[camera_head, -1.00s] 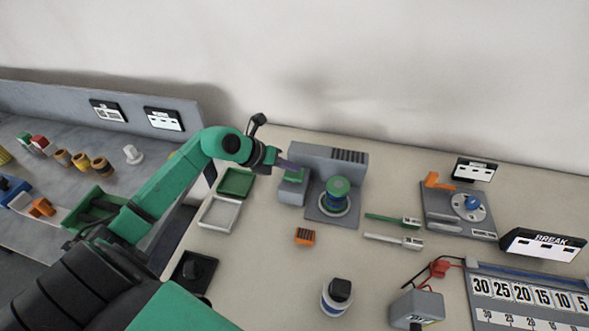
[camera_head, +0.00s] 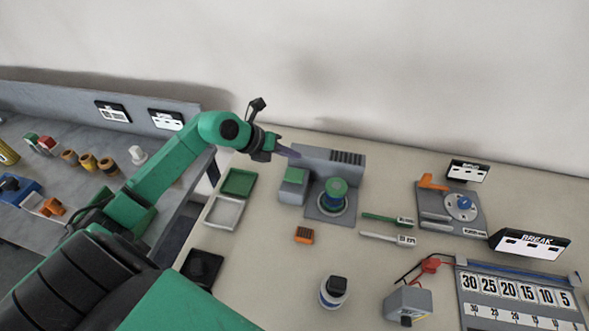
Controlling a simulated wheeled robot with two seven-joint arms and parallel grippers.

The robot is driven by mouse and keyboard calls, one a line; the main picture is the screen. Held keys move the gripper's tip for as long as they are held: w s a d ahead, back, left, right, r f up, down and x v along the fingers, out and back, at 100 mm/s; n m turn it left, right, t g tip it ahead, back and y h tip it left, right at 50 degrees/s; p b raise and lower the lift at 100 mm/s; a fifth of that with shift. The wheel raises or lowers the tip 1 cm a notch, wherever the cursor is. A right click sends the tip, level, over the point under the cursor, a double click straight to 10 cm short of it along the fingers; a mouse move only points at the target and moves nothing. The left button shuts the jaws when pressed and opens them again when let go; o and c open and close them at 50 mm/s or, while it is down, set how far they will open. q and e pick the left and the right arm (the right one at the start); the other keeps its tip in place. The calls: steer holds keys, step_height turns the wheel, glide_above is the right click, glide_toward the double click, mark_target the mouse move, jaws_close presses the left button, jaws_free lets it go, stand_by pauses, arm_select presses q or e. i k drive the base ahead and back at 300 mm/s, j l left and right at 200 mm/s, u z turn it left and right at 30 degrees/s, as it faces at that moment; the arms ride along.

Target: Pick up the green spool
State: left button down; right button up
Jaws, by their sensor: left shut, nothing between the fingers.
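A green-topped round spool-like piece (camera_head: 335,189) stands upright on the grey machine (camera_head: 327,212) in the middle of the light table. A small green and white spool (camera_head: 31,139) also stands on the grey side bench at the far left, beside a red and white one (camera_head: 46,144). My left gripper (camera_head: 288,152) is shut and empty. It appears above the back left of the grey machine, beyond the green-topped block (camera_head: 295,176), apart from both green spools. My right gripper is not in view.
A green tray (camera_head: 251,184) and a white tray (camera_head: 239,213) lie left of the machine. Green and white tools (camera_head: 385,220) lie to its right.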

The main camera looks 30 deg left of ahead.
mark_target(336, 188)
steer(key=k+l, duration=0.2)
steer(key=k, duration=0.3)
steer(key=k+l, duration=0.2)
steer(key=k, duration=0.25)
steer(key=k+l, duration=0.15)
steer(key=k, duration=0.35)
